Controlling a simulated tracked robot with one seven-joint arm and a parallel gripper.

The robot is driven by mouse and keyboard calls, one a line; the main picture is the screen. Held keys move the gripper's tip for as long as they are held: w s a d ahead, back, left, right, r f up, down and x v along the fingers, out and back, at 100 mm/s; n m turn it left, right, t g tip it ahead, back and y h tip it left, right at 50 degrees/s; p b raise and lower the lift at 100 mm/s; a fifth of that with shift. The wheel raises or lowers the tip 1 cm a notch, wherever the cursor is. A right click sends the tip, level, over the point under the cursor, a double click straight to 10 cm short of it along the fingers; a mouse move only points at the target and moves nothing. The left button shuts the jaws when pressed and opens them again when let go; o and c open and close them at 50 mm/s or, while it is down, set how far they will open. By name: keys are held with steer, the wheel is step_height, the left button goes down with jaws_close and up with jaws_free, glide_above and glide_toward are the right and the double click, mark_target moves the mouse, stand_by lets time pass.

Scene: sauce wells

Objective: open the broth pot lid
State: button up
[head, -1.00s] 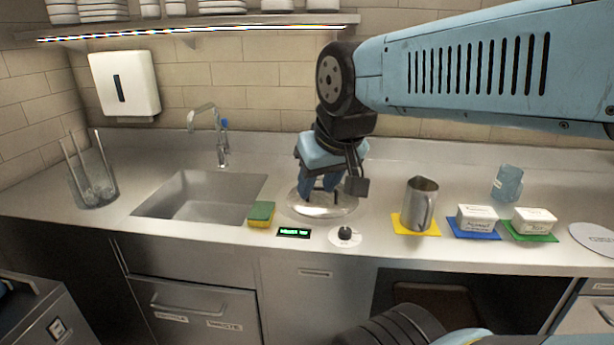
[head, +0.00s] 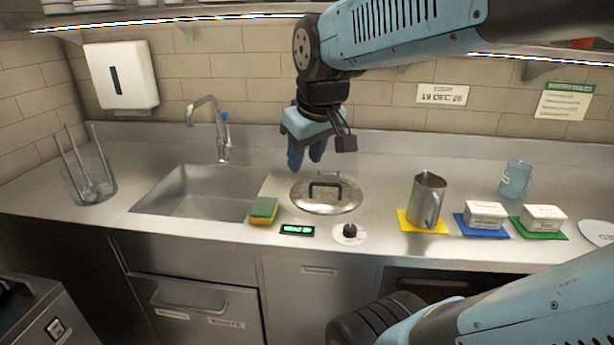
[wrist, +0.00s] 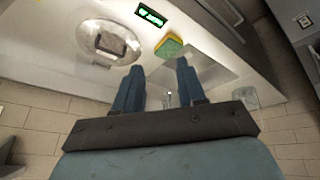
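The broth pot lid (head: 326,196) is a round, shiny metal disc with a dark arched handle (head: 325,189). It lies flat at counter level, and the pot under it is hidden. My gripper (head: 305,160) is above and behind the lid, slightly left of it, apart from it. In the wrist view the two blue fingers (wrist: 158,85) are spread apart with nothing between them. The lid (wrist: 110,40) shows there at the upper left, beyond the left finger.
A yellow-green sponge (head: 263,210), a lit green display (head: 297,230) and a black knob (head: 350,232) sit before the lid. The sink (head: 200,195) is left. A metal pitcher (head: 427,200) and two white tubs (head: 485,214) stand right. The faucet (head: 220,130) rises behind the sink.

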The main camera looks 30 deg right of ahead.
steer(key=w+d+f+n+g, duration=0.1)
steer(key=w+d+n+g, duration=0.1)
steer(key=w+d+n, duration=0.5)
steer(key=n+g, duration=0.1)
steer(key=n, duration=0.1)
glide_toward(324, 185)
steer(key=shift+h, duration=0.4)
steer(key=x, duration=0.7)
steer(key=shift+w+a+f, duration=0.2)
steer(key=shift+w+f, duration=0.05)
steer(key=shift+f, duration=0.15)
steer(key=shift+c, duration=0.2)
jaws_close()
